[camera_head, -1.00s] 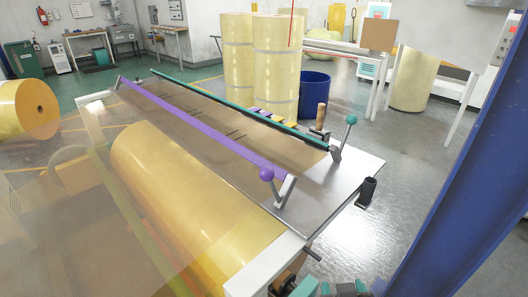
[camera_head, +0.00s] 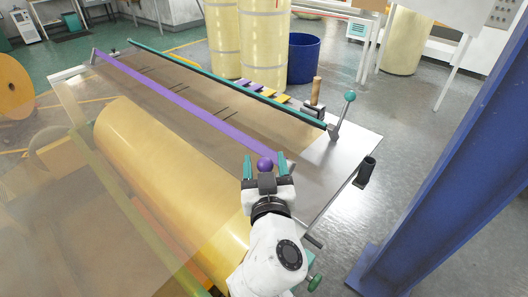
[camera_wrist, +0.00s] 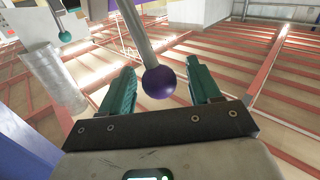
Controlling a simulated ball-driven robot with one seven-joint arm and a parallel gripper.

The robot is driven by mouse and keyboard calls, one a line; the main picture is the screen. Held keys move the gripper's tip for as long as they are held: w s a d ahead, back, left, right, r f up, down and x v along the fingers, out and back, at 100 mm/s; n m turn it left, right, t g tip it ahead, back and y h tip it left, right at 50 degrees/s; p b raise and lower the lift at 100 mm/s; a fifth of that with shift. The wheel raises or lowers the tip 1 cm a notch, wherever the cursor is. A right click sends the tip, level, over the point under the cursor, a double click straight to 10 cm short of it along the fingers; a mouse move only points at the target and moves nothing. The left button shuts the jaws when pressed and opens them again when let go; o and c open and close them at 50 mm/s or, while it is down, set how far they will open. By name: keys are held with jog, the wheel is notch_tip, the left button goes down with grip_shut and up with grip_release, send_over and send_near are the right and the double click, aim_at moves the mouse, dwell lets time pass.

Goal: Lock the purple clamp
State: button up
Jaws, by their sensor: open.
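The purple clamp (camera_head: 180,101) is a long purple bar lying diagonally across the machine table. Its lever ends in a purple ball knob (camera_head: 265,164). My gripper (camera_head: 265,163) is open, with its teal fingers on either side of the knob as seen in the head view. In the wrist view the purple ball (camera_wrist: 159,82) hangs on its metal rod between the open fingers (camera_wrist: 163,92). I cannot tell whether a finger touches it. The lever's lower part is partly hidden by my gripper in the head view.
A teal bar (camera_head: 225,79) with a raised lever and teal knob (camera_head: 350,96) runs parallel behind. A large yellow roll (camera_head: 165,170) lies in front of the purple bar. A wooden-handled tool (camera_head: 316,91) and colored pieces (camera_head: 262,90) sit near the teal bar. A blue post (camera_head: 455,160) stands at right.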

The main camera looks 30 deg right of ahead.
jog(key=shift+x, duration=1.15)
jog(key=shift+c, duration=0.3)
grip_shut()
